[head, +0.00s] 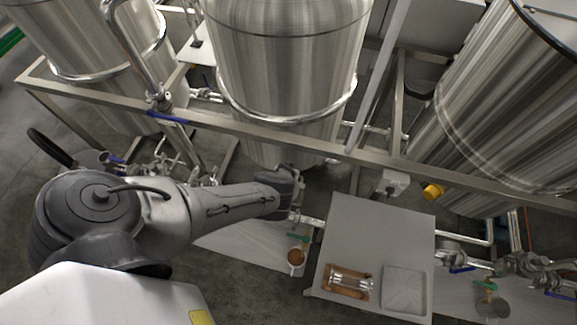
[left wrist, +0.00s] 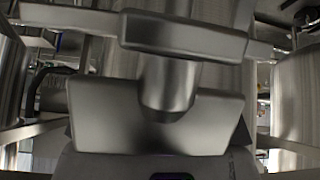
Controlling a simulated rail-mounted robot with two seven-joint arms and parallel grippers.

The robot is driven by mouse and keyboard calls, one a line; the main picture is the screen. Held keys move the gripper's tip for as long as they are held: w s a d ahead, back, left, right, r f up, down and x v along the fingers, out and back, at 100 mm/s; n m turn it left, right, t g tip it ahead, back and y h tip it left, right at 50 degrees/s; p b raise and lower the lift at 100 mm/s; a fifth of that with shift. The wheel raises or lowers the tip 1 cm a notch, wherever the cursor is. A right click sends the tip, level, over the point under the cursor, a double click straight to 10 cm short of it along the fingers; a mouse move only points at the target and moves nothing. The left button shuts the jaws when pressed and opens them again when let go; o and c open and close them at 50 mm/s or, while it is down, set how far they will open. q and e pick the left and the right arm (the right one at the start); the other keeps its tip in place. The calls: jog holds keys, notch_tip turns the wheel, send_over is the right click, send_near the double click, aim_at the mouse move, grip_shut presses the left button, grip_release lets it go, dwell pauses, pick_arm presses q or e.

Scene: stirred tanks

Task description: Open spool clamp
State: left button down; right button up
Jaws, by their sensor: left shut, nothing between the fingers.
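My left arm reaches in from the left in the head view, and my left gripper (head: 296,198) is at its end, shut and empty, beside the pipework below the middle tank (head: 287,60). The fingertips are small and hard to separate from the fittings there. The spool clamp cannot be picked out clearly in the head view. In the left wrist view a large blurred metal part (left wrist: 165,85), with a bar, a round stem and a wide block, fills the middle very close to the camera. I cannot tell whether it belongs to the clamp. My right gripper is not in view.
A grey table (head: 375,225) carries a clear spool piece in a brown holder (head: 348,283) and a grey tray (head: 403,289). A frame rail (head: 250,130) crosses before the tanks. More valves (head: 515,263) lie right.

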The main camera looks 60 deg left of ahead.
pick_arm(q)
notch_tip(320, 180, up, 13)
jog(key=s+d+p, duration=0.1)
jog(key=p, duration=0.4)
jog(key=shift+s+d+p, duration=0.2)
jog(key=shift+d+p, duration=0.1)
jog(key=shift+p, duration=0.05)
